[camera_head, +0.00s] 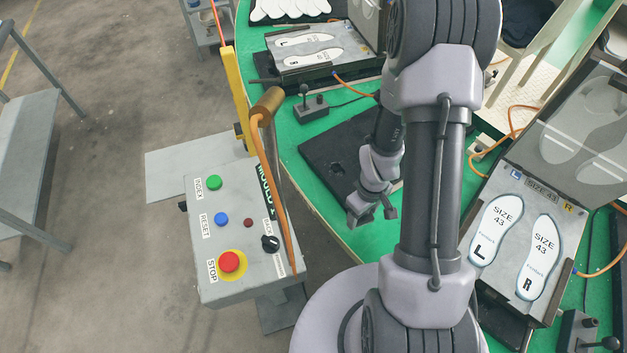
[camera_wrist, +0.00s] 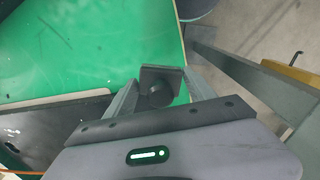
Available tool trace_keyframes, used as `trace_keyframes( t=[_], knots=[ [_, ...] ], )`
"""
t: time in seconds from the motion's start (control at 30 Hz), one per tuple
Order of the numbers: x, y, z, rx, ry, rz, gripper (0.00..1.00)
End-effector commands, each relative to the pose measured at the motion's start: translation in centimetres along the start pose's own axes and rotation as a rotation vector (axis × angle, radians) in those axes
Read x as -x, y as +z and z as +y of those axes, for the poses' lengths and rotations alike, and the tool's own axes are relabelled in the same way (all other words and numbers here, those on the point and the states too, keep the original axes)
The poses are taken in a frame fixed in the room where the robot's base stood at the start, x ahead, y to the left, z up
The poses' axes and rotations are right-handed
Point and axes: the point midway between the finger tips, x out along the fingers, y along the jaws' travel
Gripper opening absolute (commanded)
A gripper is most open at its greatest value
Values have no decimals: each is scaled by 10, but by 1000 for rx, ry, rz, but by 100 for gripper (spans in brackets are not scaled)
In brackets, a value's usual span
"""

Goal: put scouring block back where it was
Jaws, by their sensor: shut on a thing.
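My gripper (camera_head: 372,213) hangs over the green carousel top, near its front edge, in the head view. In the wrist view my gripper (camera_wrist: 159,95) has its two grey fingers closed on the scouring block (camera_wrist: 150,74), a small dark square piece with a round knob facing the camera. The block appears held above the green surface (camera_wrist: 90,45). In the head view I cannot clearly tell the block from the gripper. A black pad (camera_head: 318,158) with a dark recess or mark lies on the carousel behind my gripper, partly hidden by my arm.
A control box (camera_head: 240,240) with buttons and a yellow post (camera_head: 236,100) stands left of the carousel. An open mould with size 43 insoles (camera_head: 497,228) is at the right. Another mould (camera_head: 305,50) and a small lever box (camera_head: 311,107) are at the back.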

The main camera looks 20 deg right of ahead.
Motion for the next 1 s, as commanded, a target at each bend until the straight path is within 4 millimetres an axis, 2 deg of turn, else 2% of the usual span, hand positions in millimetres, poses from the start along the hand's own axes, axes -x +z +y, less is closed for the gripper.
trace_keyframes(
  t=[0.07, 0.4, 0.5, 0.63, 0.8, 1.0],
  knots=[
    [-2, -11, 8, 3, 3, 3, 12],
    [-15, -107, 70, 2, 3, 4, 12],
    [-16, -125, 82, 3, 1, 2, 12],
    [-22, -133, 87, 2, 0, 0, 12],
    [-52, -132, 86, 3, -1, -1, 12],
    [-50, -132, 87, 2, 0, 0, 12]
  ],
)
